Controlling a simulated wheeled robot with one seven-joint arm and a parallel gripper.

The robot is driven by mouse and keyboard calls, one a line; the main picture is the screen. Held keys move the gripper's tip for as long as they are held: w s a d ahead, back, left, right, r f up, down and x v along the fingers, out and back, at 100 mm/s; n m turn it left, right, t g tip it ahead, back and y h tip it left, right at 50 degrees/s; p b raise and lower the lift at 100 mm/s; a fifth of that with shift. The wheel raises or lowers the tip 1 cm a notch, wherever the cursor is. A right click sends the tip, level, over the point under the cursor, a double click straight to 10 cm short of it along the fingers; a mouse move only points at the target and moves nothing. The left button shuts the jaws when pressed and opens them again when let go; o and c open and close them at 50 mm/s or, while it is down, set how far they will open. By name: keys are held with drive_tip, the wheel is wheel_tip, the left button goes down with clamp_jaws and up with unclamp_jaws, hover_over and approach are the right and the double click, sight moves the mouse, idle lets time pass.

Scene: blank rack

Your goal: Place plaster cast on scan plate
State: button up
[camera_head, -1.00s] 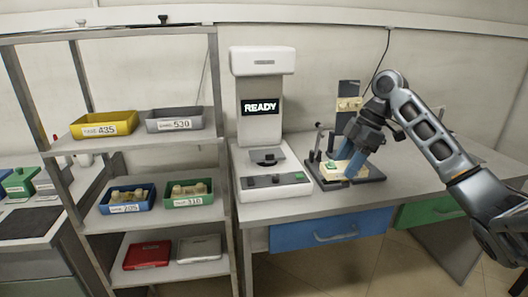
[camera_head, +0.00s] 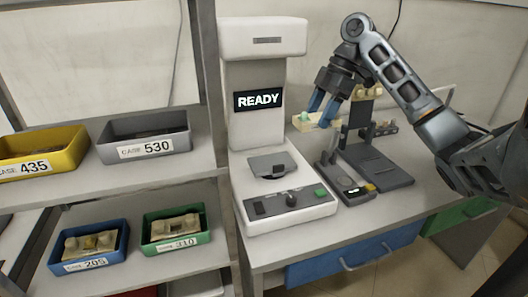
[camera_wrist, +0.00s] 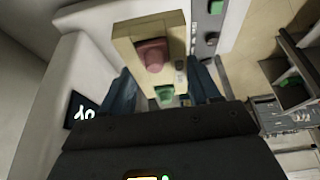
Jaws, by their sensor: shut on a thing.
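The plaster cast (camera_head: 302,122) is a cream block with a green part, held in the air by my gripper (camera_head: 321,106). In the wrist view the cast (camera_wrist: 125,42) sits between the blue fingers and shows a reddish knob and a green piece. The scan plate (camera_head: 268,166) is a small dark plate on the base of the white scanner (camera_head: 240,130), whose screen (camera_head: 258,100) reads READY. The plate looks empty. The cast is above and to the right of the plate, apart from it. The fingers partly hide the cast.
A dark fixture (camera_head: 378,165) and a small device (camera_head: 345,185) stand on the bench right of the scanner. Shelves at left hold a yellow bin (camera_head: 40,168), a grey bin (camera_head: 150,152), and blue (camera_head: 62,238) and green (camera_head: 172,222) bins with casts.

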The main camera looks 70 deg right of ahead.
hover_over(268, 162)
drive_tip(key=s+d, duration=0.1)
wheel_tip(268, 162, down, 7)
drive_tip(key=shift+s+d+r, duration=0.1)
drive_tip(key=shift+f+p, duration=0.3)
drive_tip(key=shift+f, duration=1.75)
drive_tip(key=o, duration=1)
drive_tip(key=shift+f, duration=0.1)
drive_tip(key=v, duration=1.2)
